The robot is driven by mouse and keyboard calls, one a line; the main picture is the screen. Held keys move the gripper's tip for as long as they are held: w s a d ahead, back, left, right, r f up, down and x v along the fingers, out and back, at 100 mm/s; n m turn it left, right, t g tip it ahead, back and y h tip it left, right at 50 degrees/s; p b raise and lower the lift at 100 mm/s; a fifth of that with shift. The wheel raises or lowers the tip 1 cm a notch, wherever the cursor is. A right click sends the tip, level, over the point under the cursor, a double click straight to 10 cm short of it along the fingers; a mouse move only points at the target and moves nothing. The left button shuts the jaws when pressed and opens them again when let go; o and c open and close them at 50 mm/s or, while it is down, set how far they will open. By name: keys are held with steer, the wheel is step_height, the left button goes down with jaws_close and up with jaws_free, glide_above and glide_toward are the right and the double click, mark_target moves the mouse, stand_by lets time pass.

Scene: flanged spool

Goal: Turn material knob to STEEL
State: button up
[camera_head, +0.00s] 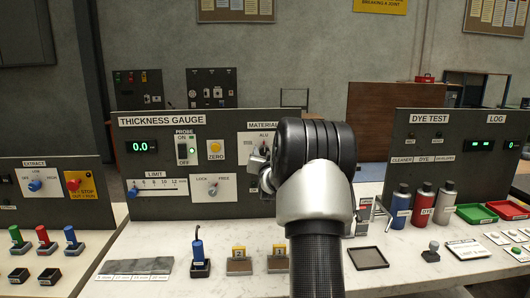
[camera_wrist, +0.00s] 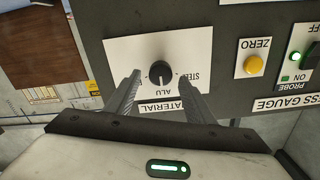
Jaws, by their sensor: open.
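The black material knob (camera_wrist: 161,73) sits on a white plate (camera_wrist: 205,42) that appears upside down in the wrist view. A small pale mark on the knob seems to face the ALU label; STEEL is printed beside it on the right. My gripper (camera_wrist: 159,78) is open, with one finger on each side of the knob in the picture. I cannot tell whether the fingers touch it. The left finger partly covers another label. In the head view, my wrist hides the knob and most of the material plate (camera_head: 258,138); part of my gripper (camera_head: 259,160) shows at its left.
The thickness gauge panel (camera_head: 160,202) also carries a probe switch (camera_head: 182,152), a yellow zero button (camera_head: 214,147), a limit slider and a lock knob (camera_head: 213,190). A probe stand (camera_head: 200,268) and sample blocks stand on the bench below. The dye test panel (camera_head: 450,160) is at right.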

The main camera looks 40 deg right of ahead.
mark_target(264, 150)
steer(key=shift+x, duration=1.3)
steer(key=c, duration=1.1)
steer(key=shift+o, duration=0.2)
